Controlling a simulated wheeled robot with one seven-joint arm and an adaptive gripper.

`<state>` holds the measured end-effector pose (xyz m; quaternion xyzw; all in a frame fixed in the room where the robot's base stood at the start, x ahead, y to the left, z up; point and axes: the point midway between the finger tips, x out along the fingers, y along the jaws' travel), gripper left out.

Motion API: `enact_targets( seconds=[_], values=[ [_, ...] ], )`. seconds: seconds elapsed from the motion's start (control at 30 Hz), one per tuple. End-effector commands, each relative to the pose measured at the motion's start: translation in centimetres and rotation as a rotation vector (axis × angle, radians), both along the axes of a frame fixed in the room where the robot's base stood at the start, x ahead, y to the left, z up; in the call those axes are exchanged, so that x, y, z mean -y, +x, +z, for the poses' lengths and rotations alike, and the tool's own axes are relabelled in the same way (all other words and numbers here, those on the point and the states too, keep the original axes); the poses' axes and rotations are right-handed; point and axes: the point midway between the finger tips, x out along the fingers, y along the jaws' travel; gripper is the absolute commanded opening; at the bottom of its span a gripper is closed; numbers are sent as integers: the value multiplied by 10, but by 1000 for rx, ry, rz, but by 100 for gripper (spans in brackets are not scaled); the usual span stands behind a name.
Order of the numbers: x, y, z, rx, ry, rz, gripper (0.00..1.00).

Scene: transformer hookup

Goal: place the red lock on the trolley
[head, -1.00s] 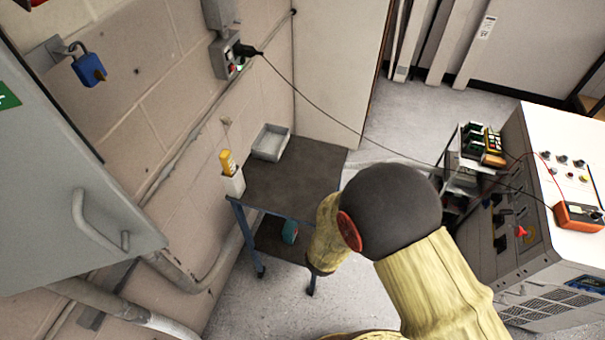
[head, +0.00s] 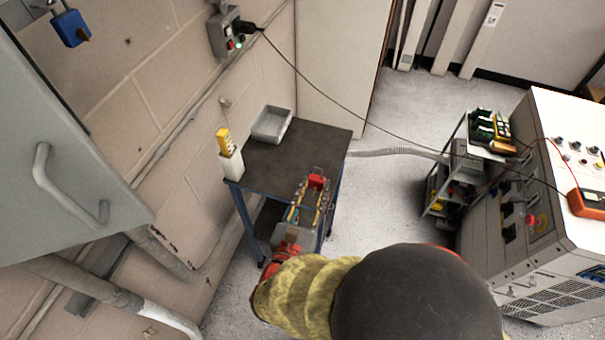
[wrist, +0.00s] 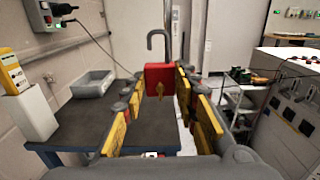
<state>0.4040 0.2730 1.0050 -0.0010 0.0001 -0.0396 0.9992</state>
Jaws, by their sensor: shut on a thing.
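The red lock (wrist: 159,79) is between my gripper's fingertips (wrist: 153,105) in the wrist view, its shackle open and pointing up, with a brass key at its front. In the head view the red lock (head: 316,181) shows at the end of my gripper (head: 312,196). My gripper is shut on it. The trolley (head: 300,147) has a dark top and blue legs; its dark top (wrist: 95,131) also shows in the wrist view. The lock appears over the trolley's near right part; I cannot tell its height above the top.
A grey tray (head: 271,124) sits at the trolley's back. A white holder with a yellow device (head: 224,141) stands at its left edge. A blue padlock (head: 70,28) hangs on the wall. A grey cabinet (head: 548,190) stands at the right. The middle of the trolley top is clear.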

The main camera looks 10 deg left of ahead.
Motion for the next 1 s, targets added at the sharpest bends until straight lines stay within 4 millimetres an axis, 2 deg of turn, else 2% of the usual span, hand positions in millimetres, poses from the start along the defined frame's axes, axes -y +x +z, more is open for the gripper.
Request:
enact_targets(
  seconds=[0.03, 0.2, 0.27, 0.4, 0.53, 0.77, 1.0],
  values=[
    [-3, 12, -10, 1, 1, -6, 0],
    [-20, 47, -27, 1, 2, -5, 0],
    [-25, 59, -33, 0, 2, -5, 0],
    [-34, 76, -59, 0, -1, -3, 0],
    [-40, 87, -73, 1, 0, -2, 0],
    [-44, 95, -82, 1, 1, -1, 0],
    [-46, 99, -115, 0, 1, 0, 0]
  ],
)
